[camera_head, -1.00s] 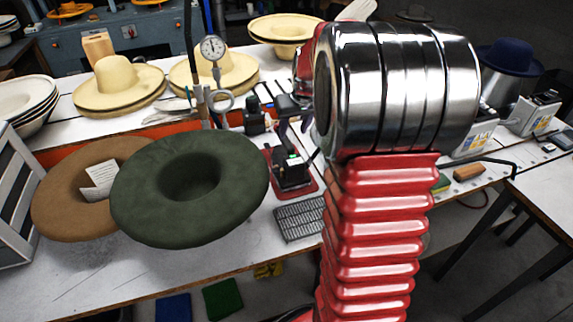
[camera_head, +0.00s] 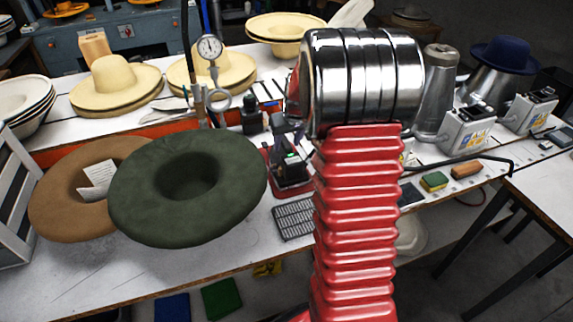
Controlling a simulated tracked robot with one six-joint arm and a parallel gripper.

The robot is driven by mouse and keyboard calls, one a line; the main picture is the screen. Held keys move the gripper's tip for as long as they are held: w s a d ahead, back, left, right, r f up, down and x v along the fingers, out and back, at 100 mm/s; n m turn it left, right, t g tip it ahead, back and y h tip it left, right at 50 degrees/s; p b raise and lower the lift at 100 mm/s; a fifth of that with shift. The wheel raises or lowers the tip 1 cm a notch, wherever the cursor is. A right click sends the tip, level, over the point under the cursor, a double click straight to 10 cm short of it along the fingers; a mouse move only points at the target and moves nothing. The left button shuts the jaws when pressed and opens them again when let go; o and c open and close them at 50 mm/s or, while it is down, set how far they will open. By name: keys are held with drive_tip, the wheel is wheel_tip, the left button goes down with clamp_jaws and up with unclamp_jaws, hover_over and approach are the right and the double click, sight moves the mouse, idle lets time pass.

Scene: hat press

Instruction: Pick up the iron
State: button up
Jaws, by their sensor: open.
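What looks like the iron (camera_head: 291,168) is a dark, boxy thing with a small green patch on a red-edged pad, on the workbench right of the green hat. My red ribbed arm and its shiny metal joint stand in front and cover its right side. My gripper (camera_head: 287,125) shows only in part, as dark fingers at the left of the metal joint, just above the iron in the picture. It is open and seems empty. I cannot tell its exact height above the iron.
A dark green felt hat (camera_head: 150,205) and a brown hat (camera_head: 65,215) lie left on the workbench (camera_head: 120,280). A dark grille (camera_head: 293,220) lies below the iron. A pressure gauge (camera_head: 210,47) stands behind.

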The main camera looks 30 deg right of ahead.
drive_tip(key=shift+x, duration=2.6)
drive_tip(key=shift+a, duration=0.1)
drive_tip(key=shift+s, duration=0.1)
drive_tip(key=shift+c, duration=0.5)
clamp_jaws()
drive_tip(key=shift+r, duration=0.15)
